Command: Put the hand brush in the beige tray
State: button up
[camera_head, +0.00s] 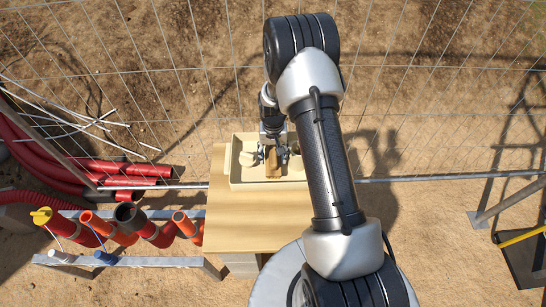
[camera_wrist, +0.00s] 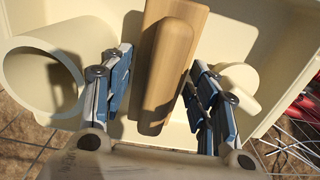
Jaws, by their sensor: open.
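The hand brush, a light wooden piece (camera_head: 273,168), is in the beige tray (camera_head: 236,176). In the wrist view the brush (camera_wrist: 165,75) lies lengthwise, its rounded handle end toward me. The tray's wall (camera_wrist: 275,60) shows around it in that view. My gripper (camera_head: 272,155) reaches down into the tray. In the wrist view my gripper (camera_wrist: 160,85) is open, with one finger on each side of the brush and visible gaps beside it. The underside of the brush is hidden.
The tray stands on a wooden table (camera_head: 255,220), whose near part is clear. A cream hollow cylinder (camera_wrist: 40,85) and a smaller cream piece (camera_wrist: 240,78) are also in the tray. Red pipes (camera_head: 120,170) lie at left. A wire fence (camera_head: 420,90) stands behind.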

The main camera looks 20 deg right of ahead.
notch_tip(320, 180, up, 9)
jog(key=shift+r+p, duration=0.1)
jog(key=shift+p, duration=1)
jog(key=s+a+r+n+t, duration=0.1)
jog(key=s+a+r, duration=0.15)
jog(key=r, duration=0.55)
jog(key=s+a+r, duration=0.1)
jog(key=s+r, duration=0.2)
jog(key=r, duration=0.5)
jog(key=s+a+r+n+t, duration=0.1)
jog(key=s+a+r, duration=0.15)
jog(key=r, duration=0.55)
jog(key=s+a+r+n+t, duration=0.1)
jog(key=s+a+r, duration=0.1)
jog(key=s, duration=0.7)
jog(key=s+a+r+n+t, duration=0.1)
jog(key=s+r, duration=0.4)
jog(key=s, duration=0.5)
jog(key=shift+a+n+t, duration=0.3)
jog(key=shift+a, duration=0.3)
jog(key=shift+r, duration=0.15)
